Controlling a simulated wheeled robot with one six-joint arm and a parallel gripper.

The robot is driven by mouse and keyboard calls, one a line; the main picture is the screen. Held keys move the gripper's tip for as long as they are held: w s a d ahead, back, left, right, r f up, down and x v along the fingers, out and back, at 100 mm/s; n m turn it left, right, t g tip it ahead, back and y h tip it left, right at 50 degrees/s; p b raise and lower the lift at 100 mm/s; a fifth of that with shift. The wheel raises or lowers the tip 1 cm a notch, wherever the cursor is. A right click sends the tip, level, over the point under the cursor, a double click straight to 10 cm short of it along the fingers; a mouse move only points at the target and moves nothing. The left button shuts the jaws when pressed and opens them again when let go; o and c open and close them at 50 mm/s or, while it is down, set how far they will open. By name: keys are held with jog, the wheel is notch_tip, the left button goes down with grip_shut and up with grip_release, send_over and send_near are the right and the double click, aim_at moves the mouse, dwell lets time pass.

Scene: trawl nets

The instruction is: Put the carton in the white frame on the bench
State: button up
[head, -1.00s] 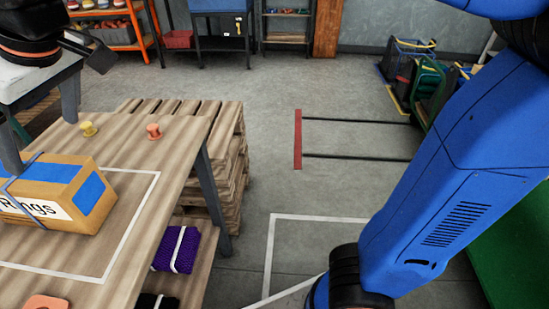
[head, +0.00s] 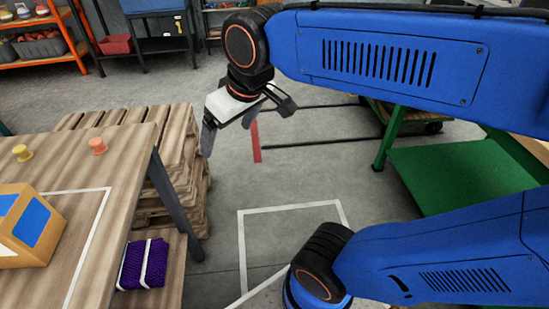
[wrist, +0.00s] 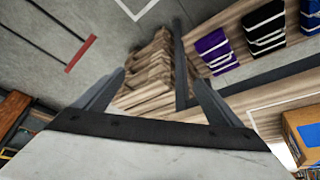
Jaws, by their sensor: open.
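The carton (head: 30,229) is a tan box with blue patches at the left edge of the head view, partly cut off. It sits on the wooden bench (head: 120,150), inside the white frame (head: 94,232) marked on the bench top. A corner of the carton (wrist: 303,135) also shows at the right edge of the wrist view. My gripper (head: 247,125) is open and empty, in the air to the right of the bench and apart from the carton. In the wrist view its two fingers (wrist: 160,92) are spread with nothing between them.
A yellow spool (head: 22,153) and an orange spool (head: 98,146) stand on the bench. A purple folded net (head: 143,264) lies on the shelf below. Stacked pallets (head: 185,170) stand behind the bench. A green table (head: 460,175) is at right; the floor between is mostly clear.

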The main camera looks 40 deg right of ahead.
jog(key=s+d+f+m+h, duration=0.1)
jog(key=s+d+f+m, duration=0.2)
jog(key=s+d+f, duration=0.4)
jog(key=shift+d, duration=0.45)
dwell(0.8)
